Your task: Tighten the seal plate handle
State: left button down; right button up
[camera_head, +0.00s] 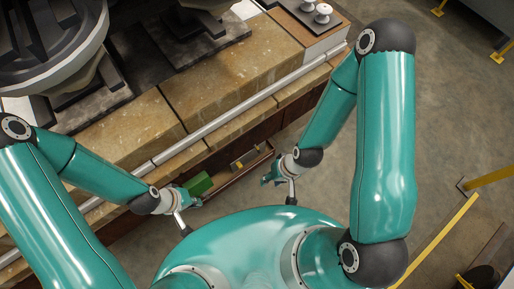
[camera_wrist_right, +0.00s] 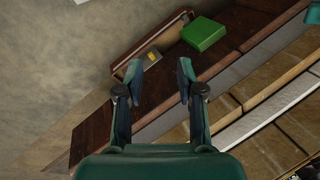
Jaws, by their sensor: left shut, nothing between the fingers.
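I cannot pick out a seal plate or its handle for certain in either view. A large round grey metal part (camera_head: 50,50) stands at the upper left of the head view, cut off by the frame edge. My left gripper (camera_head: 194,202) is shut and empty, close to a green box (camera_head: 198,184). My right gripper (camera_head: 267,180) is to the right of that box, in front of the bench. In the right wrist view its two fingers (camera_wrist_right: 160,78) stand apart with nothing between them. The green box also shows there (camera_wrist_right: 204,33), beyond the fingers.
A long brown-topped bench (camera_head: 225,85) with a pale rail (camera_head: 235,115) crosses the scene. A low reddish tray (camera_head: 240,170) holds a small yellowish item (camera_head: 250,155). Two small white pieces (camera_head: 315,10) sit at the bench's far end. Concrete floor at right is mostly clear, with yellow barriers (camera_head: 435,240).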

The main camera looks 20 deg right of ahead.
jog(key=s+a+f+m+g+y+b, duration=0.2)
jog(key=s+f+m+g+y+b, duration=0.15)
jog(key=f+b, duration=0.45)
jog(key=s+a+f+m+g+y+b, duration=0.2)
jog(key=s+f+m+b, duration=0.35)
jog(key=f, duration=0.45)
jog(key=m+t+h+b, duration=0.3)
jog(key=m+t+b, duration=1.55)
jog(key=t, duration=0.35)
send_near(259, 151)
jog(key=shift+m, duration=0.35)
jog(key=b+x, duration=0.2)
jog(key=x, duration=0.9)
jog(key=shift+r+b, duration=0.1)
jog(key=shift+b, duration=0.3)
